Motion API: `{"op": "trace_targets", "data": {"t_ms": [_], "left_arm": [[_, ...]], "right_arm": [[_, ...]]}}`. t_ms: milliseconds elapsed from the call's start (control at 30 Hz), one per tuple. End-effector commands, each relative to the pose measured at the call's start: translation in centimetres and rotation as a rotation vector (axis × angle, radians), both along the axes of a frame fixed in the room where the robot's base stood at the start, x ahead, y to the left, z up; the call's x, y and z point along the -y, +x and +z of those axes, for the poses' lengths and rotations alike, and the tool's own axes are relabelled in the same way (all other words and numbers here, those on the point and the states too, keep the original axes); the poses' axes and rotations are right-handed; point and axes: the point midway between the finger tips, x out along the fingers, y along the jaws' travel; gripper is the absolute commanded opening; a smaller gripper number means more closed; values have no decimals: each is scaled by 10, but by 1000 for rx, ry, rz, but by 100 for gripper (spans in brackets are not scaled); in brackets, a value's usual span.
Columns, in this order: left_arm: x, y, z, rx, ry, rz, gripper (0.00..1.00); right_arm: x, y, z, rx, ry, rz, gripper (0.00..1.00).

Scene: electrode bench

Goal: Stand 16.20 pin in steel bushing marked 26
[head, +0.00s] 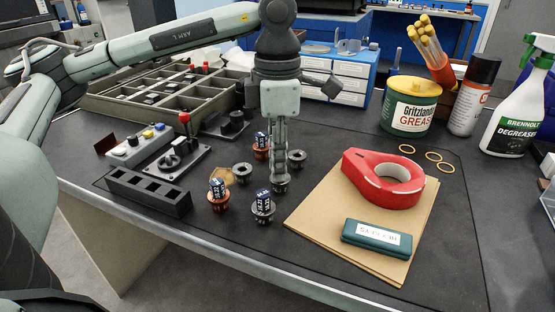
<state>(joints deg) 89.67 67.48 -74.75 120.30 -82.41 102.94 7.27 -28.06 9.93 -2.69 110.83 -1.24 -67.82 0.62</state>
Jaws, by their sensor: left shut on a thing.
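My left gripper (280,175) points straight down at the middle of the bench, shut on a slim thing, likely a pin, that its fingers mostly hide. Its tips are right at a dark steel-coloured bushing (281,188); I cannot tell whether the held thing is inside it. Pins with dark blue and white labels stand in other bushings: a pin (217,187) in a copper bushing (218,204), a pin (263,197) in a steel bushing (263,214), and a pin (262,139) in a copper bushing (261,154). Marks are too small to read surely. My right gripper is out of view.
Two grey bushings (242,173) and (297,159) stand close by, seemingly empty. A black slotted block (148,193) and a lever fixture (180,160) are left. A red tape roll (355,180) and a green case (377,237) lie on cardboard (318,215) at right. The front mat is clear.

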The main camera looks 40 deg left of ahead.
Motion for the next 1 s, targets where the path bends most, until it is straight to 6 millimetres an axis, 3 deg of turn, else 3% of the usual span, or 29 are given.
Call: {"op": "trace_targets", "data": {"t_ms": [33,233,567,767,1000], "left_arm": [[0,0,0,1,-1,0,19],[0,0,0,1,-1,0,42],[0,0,3,1,-1,0,42],[1,1,31,4,-3,0,42],[0,1,88,6,-1,0,42]], "right_arm": [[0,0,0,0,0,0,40],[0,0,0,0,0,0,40],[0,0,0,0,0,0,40],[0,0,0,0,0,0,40],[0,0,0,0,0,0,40]]}}
